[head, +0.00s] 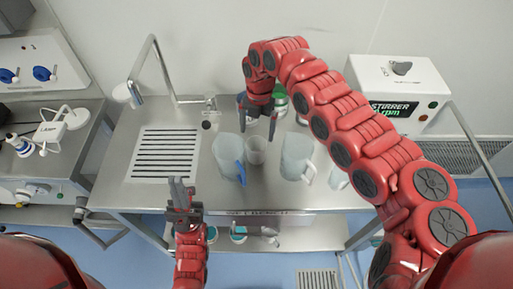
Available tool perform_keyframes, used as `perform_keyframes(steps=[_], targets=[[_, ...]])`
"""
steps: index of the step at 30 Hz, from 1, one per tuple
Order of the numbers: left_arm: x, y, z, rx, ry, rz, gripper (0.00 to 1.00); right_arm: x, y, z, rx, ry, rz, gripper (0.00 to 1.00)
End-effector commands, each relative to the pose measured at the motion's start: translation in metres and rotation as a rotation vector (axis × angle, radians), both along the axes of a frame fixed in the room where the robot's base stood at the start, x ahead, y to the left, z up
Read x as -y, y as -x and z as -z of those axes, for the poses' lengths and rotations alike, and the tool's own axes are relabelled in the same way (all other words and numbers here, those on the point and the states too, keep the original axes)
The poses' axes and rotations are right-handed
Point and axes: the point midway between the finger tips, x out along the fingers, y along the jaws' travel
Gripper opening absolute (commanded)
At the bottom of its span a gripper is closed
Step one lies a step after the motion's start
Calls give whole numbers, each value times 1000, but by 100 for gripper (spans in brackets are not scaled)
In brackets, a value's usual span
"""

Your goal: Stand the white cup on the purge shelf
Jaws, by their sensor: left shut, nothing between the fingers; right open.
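A small whitish cup (256,151) stands upright on the steel table (135,200), between two larger jugs. My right gripper (258,129) is open, its fingers pointing down just behind or above the cup's rim; I cannot tell if they touch it. My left gripper (182,194) is shut and empty near the table's front edge, left of the cup. No readable label tells which surface is the purge shelf. A slotted drain panel (165,155) is set in the table's left part, and a lower shelf (310,232) lies under the table.
A jug with a blue handle (229,155) stands close left of the cup, and a clear jug (297,157) close right. A bent tap (150,75) rises at the back left. A white stirrer box (400,95) stands at the right. Green-marked containers (280,102) are behind my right gripper.

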Motion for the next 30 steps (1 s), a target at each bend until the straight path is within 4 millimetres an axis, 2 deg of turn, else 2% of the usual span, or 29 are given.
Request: perform_keyframes(steps=[1, 4, 10, 14, 17, 21, 27, 30], targets=[[0, 0, -7, 0, 0, 0, 0, -1, 1, 3, -2, -1, 0, 100], [0, 0, -9, 0, 0, 0, 0, -1, 2, 14, -2, 0, 0, 100], [0, 0, -16, 0, 0, 0, 0, -1, 4, 22, -1, 0, 0, 100], [0, 0, -31, 0, 0, 0, 0, -2, 8, 32, -2, -2, -1, 100], [0, 0, -43, 0, 0, 0, 0, -2, 11, 47, -3, -1, -1, 100], [0, 0, -46, 0, 0, 0, 0, -2, 12, 67, -1, -1, 0, 100], [0, 0, -45, 0, 0, 0, 0, -2, 11, 70, 3, -2, 1, 100], [0, 0, -44, 0, 0, 0, 0, -2, 11, 70, 3, -2, 1, 82]])
